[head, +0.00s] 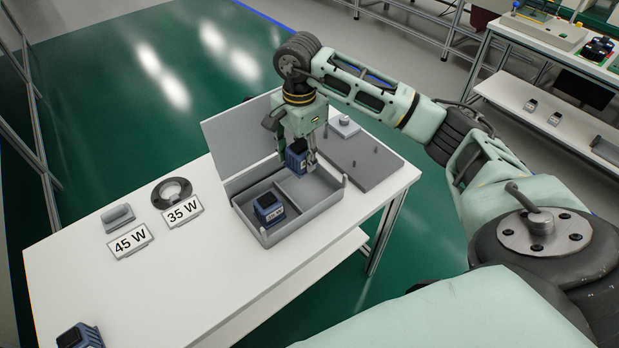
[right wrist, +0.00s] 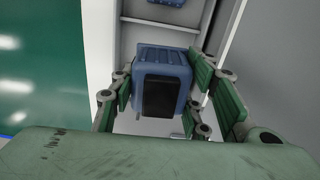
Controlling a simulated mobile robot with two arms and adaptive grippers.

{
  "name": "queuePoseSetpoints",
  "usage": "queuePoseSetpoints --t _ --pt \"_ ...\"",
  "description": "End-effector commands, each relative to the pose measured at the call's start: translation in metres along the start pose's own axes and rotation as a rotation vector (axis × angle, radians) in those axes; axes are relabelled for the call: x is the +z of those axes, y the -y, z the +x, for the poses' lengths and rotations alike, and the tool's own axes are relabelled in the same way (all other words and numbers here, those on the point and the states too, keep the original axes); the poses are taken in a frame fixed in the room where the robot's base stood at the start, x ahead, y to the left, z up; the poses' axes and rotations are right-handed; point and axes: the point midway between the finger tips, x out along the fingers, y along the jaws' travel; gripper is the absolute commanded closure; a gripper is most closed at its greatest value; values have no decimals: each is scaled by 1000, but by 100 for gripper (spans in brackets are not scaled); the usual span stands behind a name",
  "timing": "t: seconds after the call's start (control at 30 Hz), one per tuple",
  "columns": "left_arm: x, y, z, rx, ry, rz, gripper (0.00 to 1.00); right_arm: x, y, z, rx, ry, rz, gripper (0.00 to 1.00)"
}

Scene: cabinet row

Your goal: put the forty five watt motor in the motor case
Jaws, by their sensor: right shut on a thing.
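The grey motor case (head: 255,234) stands open on the white table, its lid (head: 237,143) raised at the back. One blue motor (head: 268,209) sits in its left compartment; its label is too small to read surely. My right gripper (head: 298,158) is shut on another blue motor (head: 295,162), just above the case's right compartment. The held motor (right wrist: 162,80) also shows between the green fingers in the right wrist view; its wattage cannot be read. A third blue motor (head: 78,337) is at the table's near left corner, partly cut off. My left gripper is out of view.
A "45 W" sign (head: 130,241) stands by a grey block (head: 118,216), and a "35 W" sign (head: 183,211) by a dark ring (head: 172,192). A grey plate (head: 365,165) with pegs lies right of the case.

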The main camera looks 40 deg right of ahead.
Motion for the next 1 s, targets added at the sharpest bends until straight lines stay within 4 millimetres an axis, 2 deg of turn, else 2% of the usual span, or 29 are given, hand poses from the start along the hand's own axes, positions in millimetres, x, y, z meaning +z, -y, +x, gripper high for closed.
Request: queuePoseSetpoints --t 0.17,0.43,0.67,0.87,1.0 --pt "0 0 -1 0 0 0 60 -11 2 12 3 -2 32 100" --pt "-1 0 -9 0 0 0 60 -12 2 57 4 -1 35 100" --pt "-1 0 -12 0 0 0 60 -12 2 74 1 -2 34 100" --pt "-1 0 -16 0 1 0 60 -12 2 101 3 -2 34 100" --pt "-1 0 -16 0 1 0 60 -12 3 105 -1 -3 33 100"
